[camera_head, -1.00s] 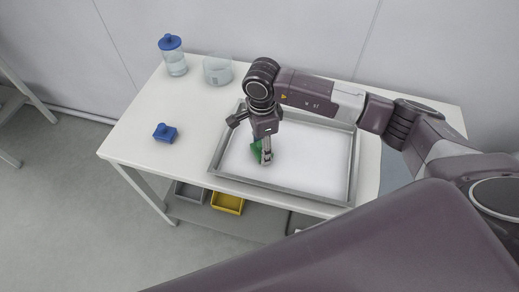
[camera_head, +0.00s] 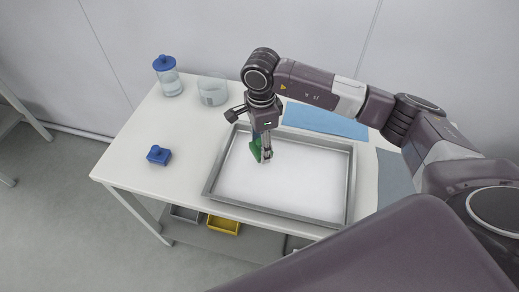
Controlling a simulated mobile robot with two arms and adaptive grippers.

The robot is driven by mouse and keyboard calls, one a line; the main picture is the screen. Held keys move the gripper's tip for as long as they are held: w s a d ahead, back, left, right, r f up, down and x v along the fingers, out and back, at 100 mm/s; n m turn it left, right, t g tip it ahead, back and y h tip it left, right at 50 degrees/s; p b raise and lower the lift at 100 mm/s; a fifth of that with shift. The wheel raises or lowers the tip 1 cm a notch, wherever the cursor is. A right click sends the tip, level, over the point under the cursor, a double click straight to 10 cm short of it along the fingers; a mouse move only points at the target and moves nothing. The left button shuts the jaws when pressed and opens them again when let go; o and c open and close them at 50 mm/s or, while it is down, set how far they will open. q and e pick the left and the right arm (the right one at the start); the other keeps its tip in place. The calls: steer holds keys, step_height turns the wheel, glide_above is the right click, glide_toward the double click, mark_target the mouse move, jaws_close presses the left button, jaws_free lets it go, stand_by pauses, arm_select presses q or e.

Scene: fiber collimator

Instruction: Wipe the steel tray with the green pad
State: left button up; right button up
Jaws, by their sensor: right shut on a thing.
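The steel tray (camera_head: 208,187) lies on the white table, with a whitish inner floor and a raised grey rim. My right gripper (camera_head: 264,159) points down over the left part of the tray and is shut on the green pad (camera_head: 255,150). The pad is partly hidden by the fingers. I cannot tell whether the pad touches the tray floor. My left gripper is not in view.
A jar with a blue lid (camera_head: 168,78) and a clear beaker (camera_head: 213,90) stand at the table's back left. A small blue object (camera_head: 158,155) sits left of the tray. A blue cloth (camera_head: 325,121) lies behind the tray, and a grey-blue mat (camera_head: 394,178) to its right. Yellow and grey bins (camera_head: 223,225) sit below.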

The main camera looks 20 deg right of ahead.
step_height(320, 180, up, 2)
steer(key=shift+w+d+r+p, duration=0.15)
steer(key=shift+r+p, duration=0.1)
steer(key=shift+p, duration=0.2)
steer(key=shift+r, duration=0.45)
steer(key=shift+c, duration=0.2)
